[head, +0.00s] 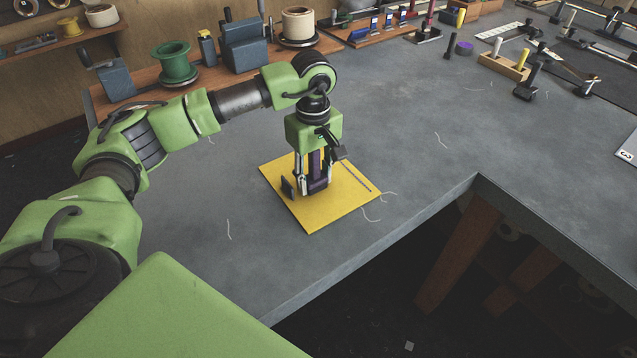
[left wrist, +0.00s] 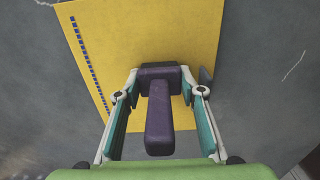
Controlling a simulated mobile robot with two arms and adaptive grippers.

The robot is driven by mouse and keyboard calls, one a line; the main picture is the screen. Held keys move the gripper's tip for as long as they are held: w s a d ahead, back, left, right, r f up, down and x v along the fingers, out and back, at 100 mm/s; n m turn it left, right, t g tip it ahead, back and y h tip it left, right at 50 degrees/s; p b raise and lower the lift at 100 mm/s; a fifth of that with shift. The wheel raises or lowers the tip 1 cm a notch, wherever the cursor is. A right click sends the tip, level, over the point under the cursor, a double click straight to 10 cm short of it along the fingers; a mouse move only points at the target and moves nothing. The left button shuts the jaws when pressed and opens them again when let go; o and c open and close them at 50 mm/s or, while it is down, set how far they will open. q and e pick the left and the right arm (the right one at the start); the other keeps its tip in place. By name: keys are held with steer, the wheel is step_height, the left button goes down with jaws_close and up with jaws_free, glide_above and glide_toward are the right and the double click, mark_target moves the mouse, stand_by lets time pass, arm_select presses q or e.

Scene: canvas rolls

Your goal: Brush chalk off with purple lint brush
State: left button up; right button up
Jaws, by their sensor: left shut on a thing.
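The purple lint brush (left wrist: 159,118) has a handle pointing toward the camera and a darker, wider head at its far end. It also shows in the head view (head: 318,168), upright over the yellow sheet (head: 312,218). My left gripper (head: 313,184) is shut on the brush, with a finger on each side in the left wrist view (left wrist: 159,84). The brush head is at or just above the sheet; contact cannot be told. I make out no clear chalk on the sheet; the area under the brush is hidden. My right gripper is not in view.
A small dark upright plate (head: 288,187) is beside the brush. Pale thread-like bits (head: 371,214) lie on the grey bench (head: 420,150). Spools (head: 174,63) and blocks line the back shelf; tools crowd the far right. The bench's front edge has an inner corner (head: 477,175).

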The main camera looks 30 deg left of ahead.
mark_target(306, 169)
arm_select(q)
steer(key=shift+a, duration=0.15)
stand_by(0.3)
steer(key=shift+w+a+b, duration=0.25)
steer(key=shift+w+a, duration=0.1)
steer(key=shift+a, duration=0.3)
steer(key=shift+w+a+b, duration=0.2)
steer(key=shift+w+a, duration=0.1)
steer(key=shift+a, duration=0.35)
steer(key=shift+w+a, duration=0.35)
steer(key=shift+a, duration=0.45)
steer(key=shift+w+a+b, duration=0.25)
steer(key=shift+a+b, duration=0.05)
steer(key=shift+a, duration=0.25)
steer(key=shift+a, duration=0.1)
steer(key=shift+w+a, duration=0.3)
steer(key=shift+a, duration=0.25)
steer(key=shift+w+a, duration=0.3)
steer(key=shift+a, duration=0.4)
steer(key=shift+a, duration=0.1)
